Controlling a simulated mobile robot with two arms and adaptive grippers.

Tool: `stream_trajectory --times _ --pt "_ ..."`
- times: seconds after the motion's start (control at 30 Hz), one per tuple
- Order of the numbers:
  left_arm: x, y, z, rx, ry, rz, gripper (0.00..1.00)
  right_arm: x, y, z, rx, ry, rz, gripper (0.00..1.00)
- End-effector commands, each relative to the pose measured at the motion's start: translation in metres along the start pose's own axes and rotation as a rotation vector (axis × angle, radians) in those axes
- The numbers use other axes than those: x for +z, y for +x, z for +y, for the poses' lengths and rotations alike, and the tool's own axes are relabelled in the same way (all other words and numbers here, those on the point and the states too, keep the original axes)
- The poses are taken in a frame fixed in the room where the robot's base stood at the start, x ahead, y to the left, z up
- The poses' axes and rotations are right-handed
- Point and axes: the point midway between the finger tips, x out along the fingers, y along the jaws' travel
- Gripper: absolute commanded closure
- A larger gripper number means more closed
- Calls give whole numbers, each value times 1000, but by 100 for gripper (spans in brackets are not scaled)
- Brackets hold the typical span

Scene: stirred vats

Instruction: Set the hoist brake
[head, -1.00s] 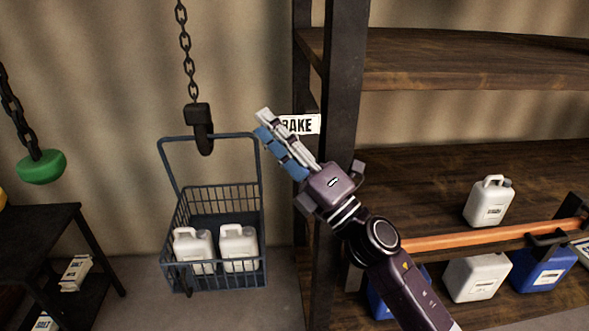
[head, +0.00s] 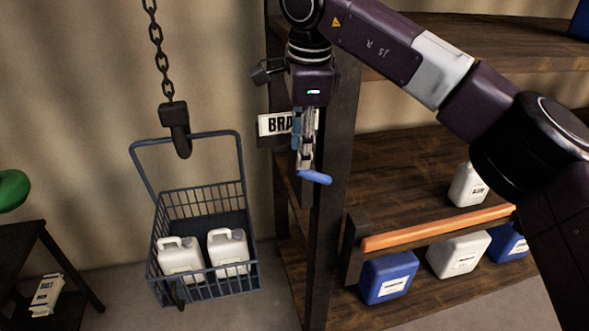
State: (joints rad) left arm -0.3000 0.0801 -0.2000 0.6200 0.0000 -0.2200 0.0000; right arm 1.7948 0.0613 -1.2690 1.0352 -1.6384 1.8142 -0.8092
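A white sign (head: 271,125) reading "BRA…" is fixed beside the dark rack post, its right part hidden by my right gripper. My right gripper (head: 305,168) points downward in front of the post. Its fingers are seen nearly edge-on and overlap, so their gap does not show. A blue handle (head: 317,178) sticks out at the fingertips; whether the fingers hold it or only lie in front of it is unclear. The hoist hook (head: 177,130) hangs on a chain (head: 157,50) above a wire basket (head: 205,292) holding two white jugs. My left gripper is out of view.
Wooden shelves (head: 400,170) stand at right, with an orange bar (head: 435,228), blue containers (head: 388,277) and white jugs (head: 458,254). A green round weight (head: 12,190) and dark table (head: 20,237) are at left. My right arm crosses the upper right.

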Motion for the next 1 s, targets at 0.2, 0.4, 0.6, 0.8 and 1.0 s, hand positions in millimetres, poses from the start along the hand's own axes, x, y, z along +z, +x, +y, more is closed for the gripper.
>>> stream_trajectory --times 0.2,0.4,0.6,0.8,1.0 --pt "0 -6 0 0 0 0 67 -9 13 0 3 3 31 67" --pt "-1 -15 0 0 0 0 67 -9 45 0 4 2 28 67" --pt "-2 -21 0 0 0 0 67 -9 68 0 2 3 26 67" --pt "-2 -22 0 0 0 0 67 -9 74 0 0 3 27 67" --pt "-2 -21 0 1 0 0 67 -9 74 0 0 3 26 74"
